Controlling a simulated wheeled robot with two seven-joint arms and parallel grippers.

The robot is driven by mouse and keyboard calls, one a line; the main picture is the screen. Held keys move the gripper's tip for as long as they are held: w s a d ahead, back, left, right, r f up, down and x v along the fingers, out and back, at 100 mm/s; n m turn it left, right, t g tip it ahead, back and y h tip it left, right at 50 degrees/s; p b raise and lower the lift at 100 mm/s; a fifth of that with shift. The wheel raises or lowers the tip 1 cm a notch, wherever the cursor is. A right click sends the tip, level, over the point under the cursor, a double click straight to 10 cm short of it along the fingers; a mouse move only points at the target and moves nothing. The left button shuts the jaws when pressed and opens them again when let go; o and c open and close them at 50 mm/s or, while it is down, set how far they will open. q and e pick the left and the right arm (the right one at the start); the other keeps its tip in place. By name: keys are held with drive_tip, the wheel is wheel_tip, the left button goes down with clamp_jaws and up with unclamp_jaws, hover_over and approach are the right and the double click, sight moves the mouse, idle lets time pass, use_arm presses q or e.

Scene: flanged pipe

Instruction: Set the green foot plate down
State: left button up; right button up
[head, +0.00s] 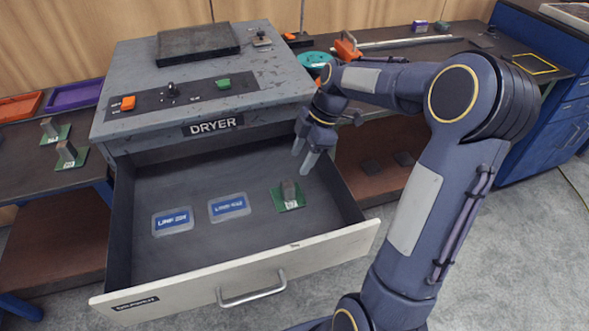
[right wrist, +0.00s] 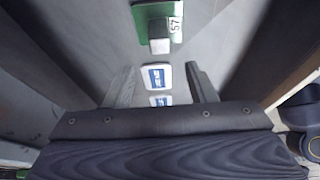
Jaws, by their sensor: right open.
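A green foot plate (head: 288,196) with a grey upright block lies on the floor of the open dryer drawer (head: 160,266), toward its right side. It also shows at the top of the right wrist view (right wrist: 158,24), with a tag that reads 57. My right gripper (head: 306,160) is open and empty above the drawer, up and to the right of the plate, apart from it. Its two fingers (right wrist: 160,85) show in the right wrist view with a gap between them. My left gripper is not in view.
Two blue-and-white labelled pads, one at left (head: 172,221) and one in the middle (head: 229,206), lie in the drawer. The dryer (head: 213,90) stands behind. Two more green plates with blocks (head: 70,155) sit on the left bench. Bare drawer floor surrounds the pads.

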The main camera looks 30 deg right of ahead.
drive_tip(key=s+a+r+m+t, duration=0.1)
drive_tip(key=s+a+r+m, duration=0.2)
drive_tip(key=s+m, duration=0.15)
drive_tip(key=s+a+r+m+t, duration=0.1)
drive_tip(key=s+a+r+m, duration=0.25)
drive_tip(key=s, duration=0.25)
drive_tip(key=s+a+f+m+t, duration=0.1)
drive_tip(key=s+m, duration=0.2)
drive_tip(key=s+a+f+m, duration=0.1)
drive_tip(key=s+a+m, duration=0.1)
drive_tip(key=s+m, duration=0.1)
drive_tip(key=s+a+f+m+t, duration=0.1)
drive_tip(key=s+m, duration=0.2)
drive_tip(key=s, duration=0.1)
drive_tip(key=shift+s+a+t, duration=0.3)
drive_tip(key=shift+s, duration=0.05)
wheel_tip(320, 180, up, 5)
drive_tip(key=p, duration=0.4)
drive_tip(key=shift+f+p, duration=0.2)
drive_tip(key=shift+p, duration=0.1)
drive_tip(key=shift+c, duration=0.3)
